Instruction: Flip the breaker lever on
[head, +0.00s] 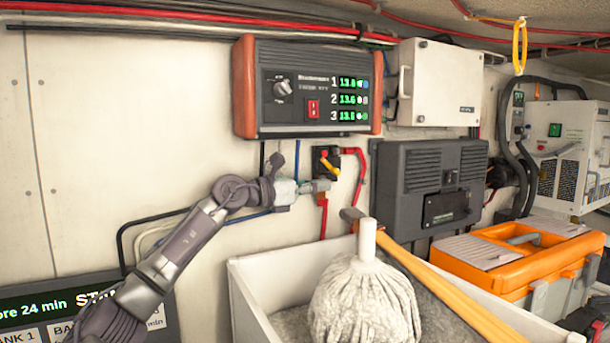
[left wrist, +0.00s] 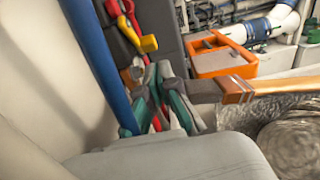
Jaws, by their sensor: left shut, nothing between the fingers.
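The breaker (head: 322,165) is a small black block on the wall below the grey charger panel, with red cables at it. Its yellow lever (head: 329,162) slants down to the right, and it shows above my fingers in the left wrist view (left wrist: 142,43). My left gripper (head: 326,186) is shut and empty, with its fingertips just below the breaker. Its fingers (left wrist: 165,100) also show in the left wrist view, below the lever. I cannot tell whether they touch the breaker. My right gripper is in neither view.
The charger panel (head: 302,88) with green readouts hangs above the breaker. A dark grey box (head: 405,190) is mounted to the right. Below is a white bin (head: 262,300) with a mop head (head: 365,300) and a wooden handle (head: 450,295). An orange toolbox (head: 520,265) stands at right.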

